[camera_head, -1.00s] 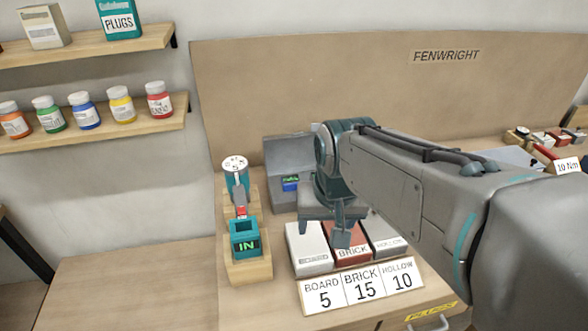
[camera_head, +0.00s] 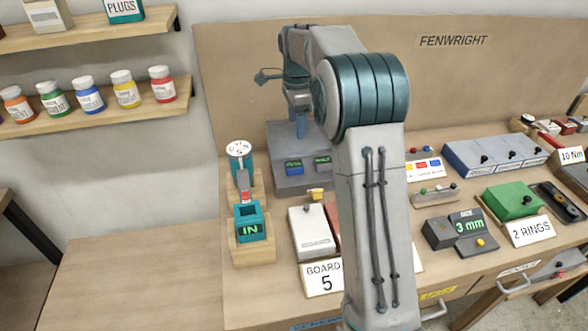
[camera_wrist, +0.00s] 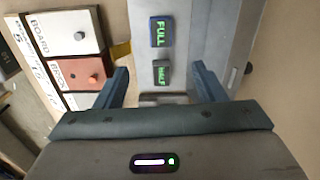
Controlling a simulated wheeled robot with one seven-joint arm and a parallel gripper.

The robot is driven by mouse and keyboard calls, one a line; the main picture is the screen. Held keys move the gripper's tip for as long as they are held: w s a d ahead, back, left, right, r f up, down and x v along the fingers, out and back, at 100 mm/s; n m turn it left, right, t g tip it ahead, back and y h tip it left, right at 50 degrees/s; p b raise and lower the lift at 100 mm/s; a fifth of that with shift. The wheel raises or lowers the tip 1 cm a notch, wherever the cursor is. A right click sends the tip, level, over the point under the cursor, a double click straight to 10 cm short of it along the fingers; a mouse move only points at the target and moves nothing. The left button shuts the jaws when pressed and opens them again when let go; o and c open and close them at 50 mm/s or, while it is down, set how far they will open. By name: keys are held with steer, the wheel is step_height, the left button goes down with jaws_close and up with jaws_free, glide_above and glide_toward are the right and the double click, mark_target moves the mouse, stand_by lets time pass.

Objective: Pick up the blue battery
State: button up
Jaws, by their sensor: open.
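A grey stepped unit (camera_head: 290,184) stands on the bench against the brown board. Its front carries a blue-framed panel (camera_head: 294,166), which reads FULL in the wrist view (camera_wrist: 161,31), and a dark-framed panel reading HALF (camera_wrist: 162,73). My gripper (camera_head: 299,127) is over this unit, its fingers pointing down. In the wrist view the two fingers (camera_wrist: 162,72) are spread, with the HALF panel between them. A small greyish part (camera_wrist: 150,98) shows near the palm. Nothing is clearly gripped. My arm hides part of the unit's right side.
A teal IN holder (camera_head: 249,225) stands left of the unit. A white BOARD box (camera_head: 312,231) and a red BRICK box (camera_wrist: 77,72) lie in front. A 3 mm gauge (camera_head: 457,232) and a green box (camera_head: 510,202) are right. The bench at left (camera_head: 140,280) is clear.

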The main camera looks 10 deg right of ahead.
steer(key=w+f, duration=0.1)
glide_above(294, 164)
steer(key=shift+m, duration=0.4)
steer(key=f, duration=0.5)
steer(key=w+f, duration=0.1)
steer(key=f, duration=0.2)
steer(key=shift+d+p, duration=0.35)
steer(key=shift+p, duration=0.05)
steer(key=f, duration=0.1)
steer(key=f+p, duration=0.1)
steer(key=f, duration=0.1)
steer(key=s+f, duration=0.1)
steer(key=shift+a+f+p, duration=0.3)
steer(key=shift+p, duration=0.05)
steer(key=shift+w+f, duration=0.1)
steer(key=shift+f, duration=0.35)
steer(key=c, duration=1)
steer(key=shift+c, duration=1)
steer(key=shift+r, duration=0.15)
